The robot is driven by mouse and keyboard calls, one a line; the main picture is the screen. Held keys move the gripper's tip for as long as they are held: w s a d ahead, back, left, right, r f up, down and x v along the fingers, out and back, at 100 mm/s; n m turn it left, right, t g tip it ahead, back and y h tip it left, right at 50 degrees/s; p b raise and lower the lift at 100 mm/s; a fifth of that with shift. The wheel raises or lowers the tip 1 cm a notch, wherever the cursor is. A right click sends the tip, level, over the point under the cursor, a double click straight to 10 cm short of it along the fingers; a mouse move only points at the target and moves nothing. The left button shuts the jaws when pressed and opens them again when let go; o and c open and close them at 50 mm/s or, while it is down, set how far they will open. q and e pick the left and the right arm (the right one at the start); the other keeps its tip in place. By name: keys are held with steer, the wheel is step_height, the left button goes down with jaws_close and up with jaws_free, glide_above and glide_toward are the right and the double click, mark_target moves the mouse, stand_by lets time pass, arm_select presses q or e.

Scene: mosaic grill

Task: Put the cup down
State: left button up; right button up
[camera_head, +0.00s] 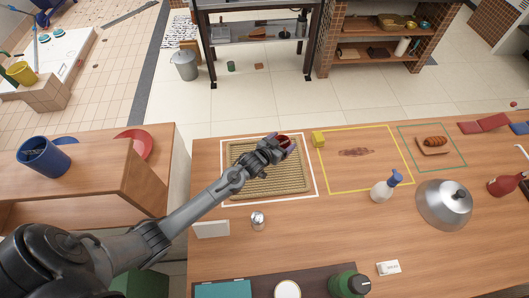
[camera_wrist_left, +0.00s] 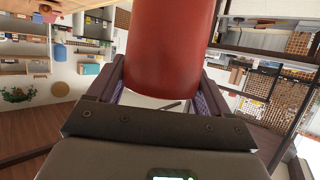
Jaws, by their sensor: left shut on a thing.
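My left gripper (camera_head: 281,146) is shut on a red cup (camera_head: 285,139), over the right part of a woven tan mat (camera_head: 245,182) in a white outline. In the left wrist view the cup (camera_wrist_left: 168,45) fills the space between the two fingers of the gripper (camera_wrist_left: 163,88). The cup's far end runs out of that frame. In the head view the gripper partly hides the cup, and I cannot tell its height above the mat. My right gripper is not in view.
A yellow block (camera_head: 318,139) stands close right of the cup. A small shaker (camera_head: 258,221) stands in front of the mat. A spray bottle (camera_head: 385,187) and metal dome (camera_head: 444,205) stand to the right. The yellow-outlined area (camera_head: 390,165) is mostly clear, with a reddish-brown patch.

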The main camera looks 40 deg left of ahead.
arm_select(q)
steer(key=a+f+b, duration=0.2)
steer(key=s+a+f+b, duration=0.1)
steer(key=a+f+b, duration=0.1)
steer(key=f+b, duration=0.1)
steer(key=a+f+b, duration=0.2)
steer(key=f, duration=0.1)
steer(key=shift+s+a+b, duration=0.35)
steer(key=shift+s+b, duration=0.05)
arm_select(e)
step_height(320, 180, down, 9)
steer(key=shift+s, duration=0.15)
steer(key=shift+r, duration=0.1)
arm_select(q)
steer(key=shift+f, duration=0.25)
steer(key=o, duration=1.1)
steer(key=shift+r, duration=0.15)
